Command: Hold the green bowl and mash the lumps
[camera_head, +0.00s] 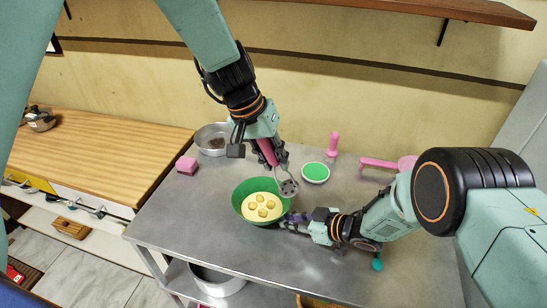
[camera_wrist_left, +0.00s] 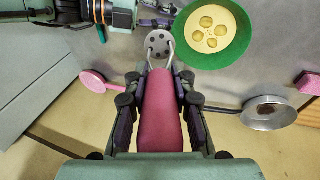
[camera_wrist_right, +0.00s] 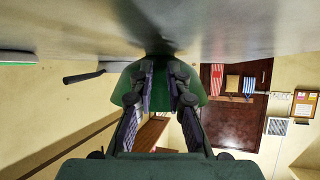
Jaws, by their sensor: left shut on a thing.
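The green bowl (camera_head: 246,187) stands on the metal table and holds a pale yellow mash (camera_head: 262,215) with several rounded lumps (camera_head: 270,204). My left gripper (camera_head: 268,150) is shut on the pink handle of a masher (camera_wrist_left: 161,112). The masher's grey perforated disc (camera_head: 289,187) hangs near the bowl's right rim, tilted, not over the lumps. My right gripper (camera_head: 287,222) is at the bowl's lower right rim. In the right wrist view its fingers (camera_wrist_right: 161,75) are apart, with the bowl's green wall (camera_wrist_right: 125,85) around and between them; whether they touch it is unclear.
A green-topped white dish (camera_head: 315,172), a pink upright tool (camera_head: 333,145) and a pink strainer-like tool (camera_head: 380,163) lie behind to the right. A metal pan (camera_head: 212,139) and a pink sponge (camera_head: 187,165) are at the back left. The table's front left is clear.

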